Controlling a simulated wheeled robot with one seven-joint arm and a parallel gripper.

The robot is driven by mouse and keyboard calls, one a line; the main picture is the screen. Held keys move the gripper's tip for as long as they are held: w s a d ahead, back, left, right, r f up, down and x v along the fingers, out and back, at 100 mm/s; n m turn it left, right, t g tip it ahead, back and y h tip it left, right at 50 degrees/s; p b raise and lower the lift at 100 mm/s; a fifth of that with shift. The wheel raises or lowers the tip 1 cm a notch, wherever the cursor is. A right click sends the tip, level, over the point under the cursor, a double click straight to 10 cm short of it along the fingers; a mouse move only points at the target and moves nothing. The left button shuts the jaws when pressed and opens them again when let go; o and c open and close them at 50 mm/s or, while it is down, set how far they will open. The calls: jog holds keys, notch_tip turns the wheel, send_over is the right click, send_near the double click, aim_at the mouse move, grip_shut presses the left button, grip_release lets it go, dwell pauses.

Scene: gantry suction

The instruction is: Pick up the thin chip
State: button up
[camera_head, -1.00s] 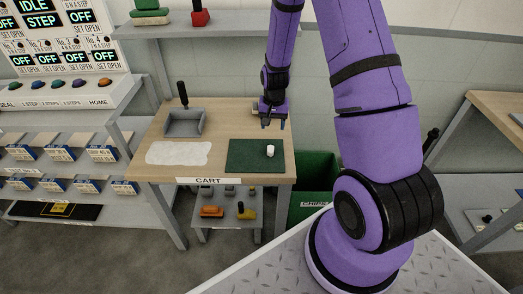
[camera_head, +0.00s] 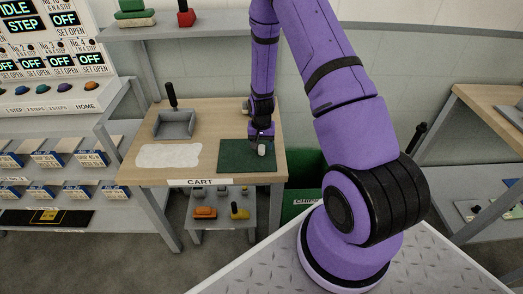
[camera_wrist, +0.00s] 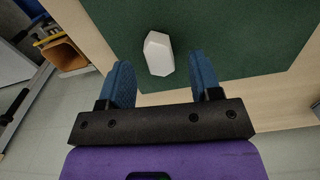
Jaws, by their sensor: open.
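A small white faceted piece, taken as the chip (camera_wrist: 158,52), lies on the green mat (camera_wrist: 245,40) in the wrist view. It looks fairly chunky, and how thin it is I cannot tell. In the head view the white chip (camera_head: 262,151) shows just in front of my gripper (camera_head: 262,140), near the mat's right side. My gripper (camera_wrist: 159,64) is open, with its two blue fingers apart. The chip appears between and slightly beyond the fingertips, with no clear contact. The height of the fingers above the mat is hard to tell.
The mat lies on a wooden cart top (camera_head: 205,110). A white sheet (camera_head: 168,155) and a grey tray (camera_head: 175,124) with a black handle are to the left. A shelf below holds orange (camera_head: 205,212) and yellow (camera_head: 239,211) items. A green bin stands at the right.

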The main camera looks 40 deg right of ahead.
jog(key=shift+f, duration=0.95)
jog(key=c, duration=1)
